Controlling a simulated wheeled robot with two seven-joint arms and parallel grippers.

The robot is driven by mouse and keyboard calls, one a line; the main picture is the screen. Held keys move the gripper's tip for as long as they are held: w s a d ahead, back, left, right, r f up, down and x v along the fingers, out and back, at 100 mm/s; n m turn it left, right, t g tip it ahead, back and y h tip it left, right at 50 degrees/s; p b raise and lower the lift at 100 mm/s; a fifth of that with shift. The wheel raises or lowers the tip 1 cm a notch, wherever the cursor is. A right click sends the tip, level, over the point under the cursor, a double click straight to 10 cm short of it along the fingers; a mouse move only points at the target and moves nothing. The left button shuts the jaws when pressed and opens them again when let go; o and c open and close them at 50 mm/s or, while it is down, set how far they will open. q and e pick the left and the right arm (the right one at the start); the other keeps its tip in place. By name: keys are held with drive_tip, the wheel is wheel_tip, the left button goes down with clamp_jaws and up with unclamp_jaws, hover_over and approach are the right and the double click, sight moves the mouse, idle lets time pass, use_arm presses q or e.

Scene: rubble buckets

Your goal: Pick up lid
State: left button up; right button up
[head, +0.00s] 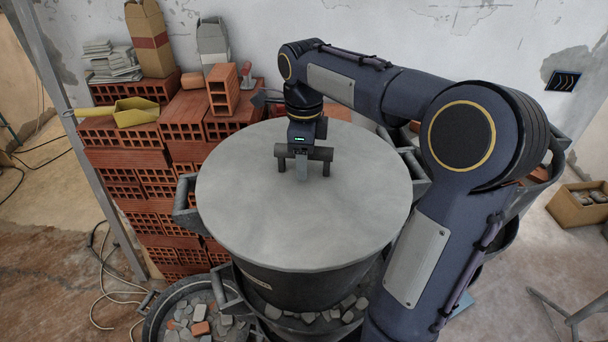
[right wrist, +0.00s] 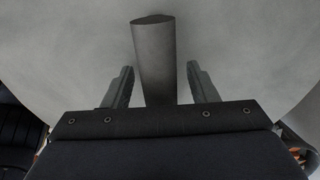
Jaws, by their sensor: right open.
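The lid (head: 270,220) is a large round grey disc lying flat on top of a dark bucket (head: 310,287). An upright grey handle (head: 302,168) stands on the lid, partly covered by my gripper in the head view. My right gripper (head: 303,170) is over the lid with its two fingers apart, one on each side of the handle. In the right wrist view the handle (right wrist: 154,60) stands between the open fingers (right wrist: 161,85), with a gap on both sides. The lid surface (right wrist: 70,50) fills the background there. My left gripper is not in view.
Stacked red bricks (head: 130,160) stand behind and left, with a yellow scoop (head: 135,112) and paper bags (head: 150,40) on top. A bucket with rubble (head: 200,328) is at the lower front. A cardboard box (head: 575,208) sits on the floor at right.

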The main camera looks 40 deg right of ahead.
clamp_jaws()
drive_tip(key=shift+r, duration=0.1)
idle(0.5)
